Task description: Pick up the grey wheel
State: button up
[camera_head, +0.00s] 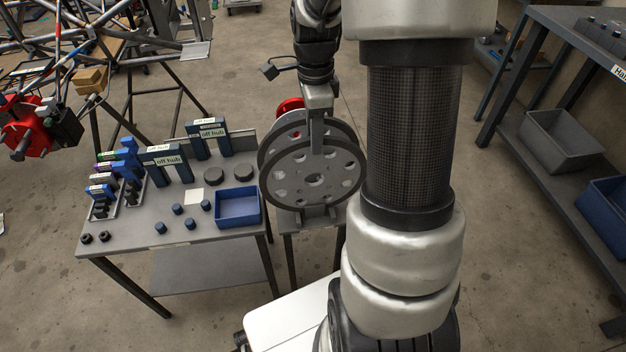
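The grey wheel (334,184), a disc with a ring of holes and a hub, stands upright in the middle of the view. A second grey disc or rim (267,152) shows close behind it. My gripper (317,146) comes down from above, and one finger lies in front of the wheel's upper rim. The other finger is hidden behind the wheel, so I cannot tell whether the gripper grips the rim. The wheel's lower edge is at a grey stand (303,219).
A red round part (290,105) is behind the wheel. To the left, a grey table (130,232) holds a blue bin (238,207), several blue-and-black parts and labelled blocks. My arm covers the area right of the wheel. A shelf (590,190) with bins stands far right.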

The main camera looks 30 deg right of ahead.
jog(key=b, duration=0.2)
send_over(314, 172)
jog(key=shift+w+d+f, duration=0.1)
jog(key=shift+w+f, duration=0.05)
jog(key=shift+f, duration=1.4)
jog(key=shift+w+d+f, duration=0.1)
jog(key=shift+f, duration=1.45)
jog(key=shift+c, duration=0.4)
grip_shut()
jog(key=shift+r, duration=0.15)
